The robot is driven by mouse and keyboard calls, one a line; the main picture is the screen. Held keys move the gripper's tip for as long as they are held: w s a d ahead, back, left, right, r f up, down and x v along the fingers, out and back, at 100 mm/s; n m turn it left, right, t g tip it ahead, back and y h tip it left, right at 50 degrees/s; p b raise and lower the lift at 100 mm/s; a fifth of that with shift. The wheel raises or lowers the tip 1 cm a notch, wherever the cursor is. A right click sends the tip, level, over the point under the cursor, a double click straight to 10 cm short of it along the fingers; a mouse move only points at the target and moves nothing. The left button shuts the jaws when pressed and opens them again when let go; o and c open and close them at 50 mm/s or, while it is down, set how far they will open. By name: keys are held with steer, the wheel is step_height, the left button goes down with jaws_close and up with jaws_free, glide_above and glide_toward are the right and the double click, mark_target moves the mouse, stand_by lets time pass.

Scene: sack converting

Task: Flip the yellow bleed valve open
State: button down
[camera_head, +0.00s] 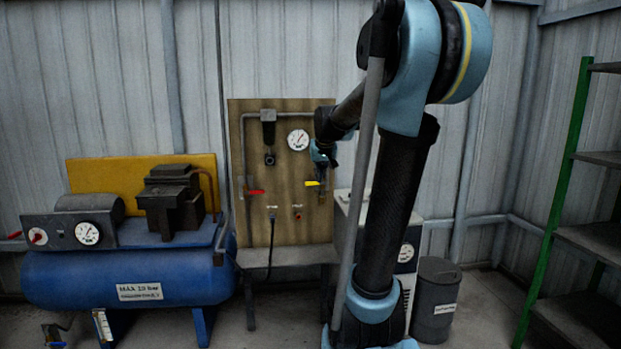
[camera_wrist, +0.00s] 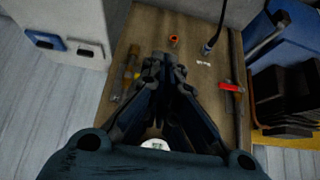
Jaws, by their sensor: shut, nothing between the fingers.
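The yellow bleed valve handle (camera_head: 312,183) sits on the right part of the wooden panel (camera_head: 285,222) and points left in the head view. In the wrist view a bit of the yellow handle (camera_wrist: 136,76) shows beside a brass-coloured fitting, just left of my fingers. My gripper (camera_head: 322,172) is at the panel's right side, close to the valve; whether it touches the handle cannot be told. In the wrist view my gripper (camera_wrist: 160,61) has its fingertips together and empty. My fingers hide part of the panel there.
A red valve handle (camera_head: 256,192) is on the panel's left pipe. A pressure gauge (camera_head: 298,140) is above, with a red-orange button (camera_head: 298,206) below. A blue compressor tank (camera_head: 130,278) stands left. A grey bin (camera_head: 437,299) and green shelf rack (camera_head: 556,190) stand right.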

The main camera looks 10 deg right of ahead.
steer(key=w+r+t, duration=0.1)
steer(key=w+r, duration=0.1)
steer(key=w, duration=0.5)
steer(key=w+r+t, duration=0.1)
steer(key=w+r, duration=0.1)
steer(key=w, duration=0.6)
steer(key=shift+w+r, duration=0.25)
steer(key=shift+r, duration=0.05)
glide_above(312, 184)
step_height(312, 184, down, 7)
steer(key=shift+a+f, duration=0.2)
steer(key=shift+f, duration=0.85)
steer(key=shift+a+f, duration=0.15)
steer(key=shift+f, duration=0.85)
steer(key=shift+d+f, duration=0.1)
steer(key=shift+d, duration=0.05)
